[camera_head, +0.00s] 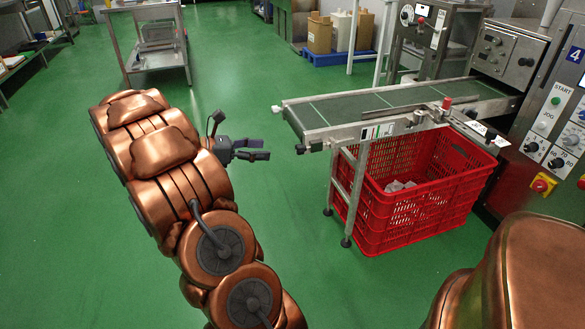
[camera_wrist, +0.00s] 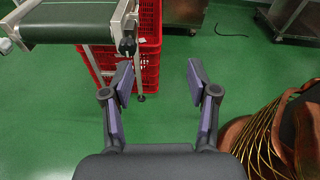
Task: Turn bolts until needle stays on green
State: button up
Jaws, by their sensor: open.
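My gripper (camera_head: 262,149) is open and empty, held over the floor to the left of the conveyor's near end. It also shows in the wrist view (camera_wrist: 158,83), its two fingers apart with green floor and the foot of the conveyor stand between and beyond them. The conveyor (camera_head: 375,103) has a green belt in a metal frame, with a bolt-like fitting (camera_head: 276,109) at its left end. In the wrist view a dark knob or bolt (camera_wrist: 127,46) shows at the belt's corner, just beyond the left finger. I cannot make out a needle or a green zone.
A red crate (camera_head: 420,205) with some pale pieces inside stands under the conveyor. A control panel (camera_head: 558,125) with buttons and knobs is at the right. A metal table (camera_head: 150,12) stands at the back left. Green floor (camera_head: 290,215) is clear between my arm and the crate.

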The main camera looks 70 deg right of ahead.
jog(key=n+g+h+b, duration=0.2)
jog(key=b, duration=0.3)
send_near(296, 149)
jog(key=shift+b+x, duration=1.25)
jog(key=shift+x, duration=3.2)
jog(key=shift+c, duration=0.4)
grip_shut()
jog(key=shift+m+p, duration=0.35)
jog(key=shift+m, duration=0.05)
